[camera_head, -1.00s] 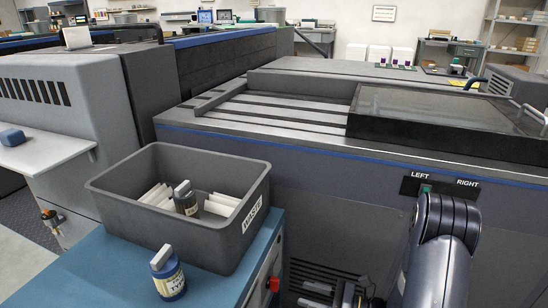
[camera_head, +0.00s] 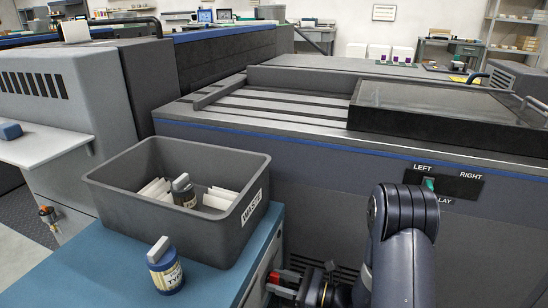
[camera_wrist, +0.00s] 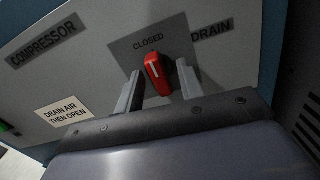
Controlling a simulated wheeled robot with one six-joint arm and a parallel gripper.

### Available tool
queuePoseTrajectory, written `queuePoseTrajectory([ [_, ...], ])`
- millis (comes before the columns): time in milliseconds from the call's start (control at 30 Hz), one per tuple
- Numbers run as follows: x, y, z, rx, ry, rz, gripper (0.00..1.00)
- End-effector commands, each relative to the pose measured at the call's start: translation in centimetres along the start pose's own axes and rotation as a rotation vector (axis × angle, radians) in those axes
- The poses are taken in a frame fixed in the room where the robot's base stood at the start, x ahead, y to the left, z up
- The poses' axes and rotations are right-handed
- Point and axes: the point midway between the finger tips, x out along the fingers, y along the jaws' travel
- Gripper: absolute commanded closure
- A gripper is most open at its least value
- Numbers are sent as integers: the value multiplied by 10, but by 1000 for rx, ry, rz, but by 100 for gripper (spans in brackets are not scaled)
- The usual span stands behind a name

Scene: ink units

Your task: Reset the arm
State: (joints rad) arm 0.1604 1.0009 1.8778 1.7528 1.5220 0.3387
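My gripper (camera_wrist: 160,88) is open in the wrist view, its two fingers apart. A red handle (camera_wrist: 155,72) with a white line stands in the gap between them, under the word CLOSED and beside the word DRAIN. I see space on both sides of the handle; how deep the fingers reach around it I cannot tell. In the head view my arm (camera_head: 402,250) comes down at the lower right, and its gripper (camera_head: 290,284) is beside the blue bench's right side, close to the red part there.
A grey WASTE bin (camera_head: 228,240) with white pieces and a dark bottle (camera_head: 184,191) stands on the blue bench (camera_head: 110,275). Another bottle (camera_head: 165,268) stands in front. A LEFT/RIGHT switch (camera_head: 428,183) is on the machine front. The wrist view shows a COMPRESSOR panel with a DRAIN AIR THEN OPEN label (camera_wrist: 64,113).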

Motion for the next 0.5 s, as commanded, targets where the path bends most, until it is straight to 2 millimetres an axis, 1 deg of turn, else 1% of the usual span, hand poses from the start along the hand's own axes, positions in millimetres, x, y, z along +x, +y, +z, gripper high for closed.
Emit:
queuePoseTrajectory([
  [33, 0, 0, 3, 43, 0, 0, 64],
  [500, 0, 0, 2, 452, 0, 0, 64],
])
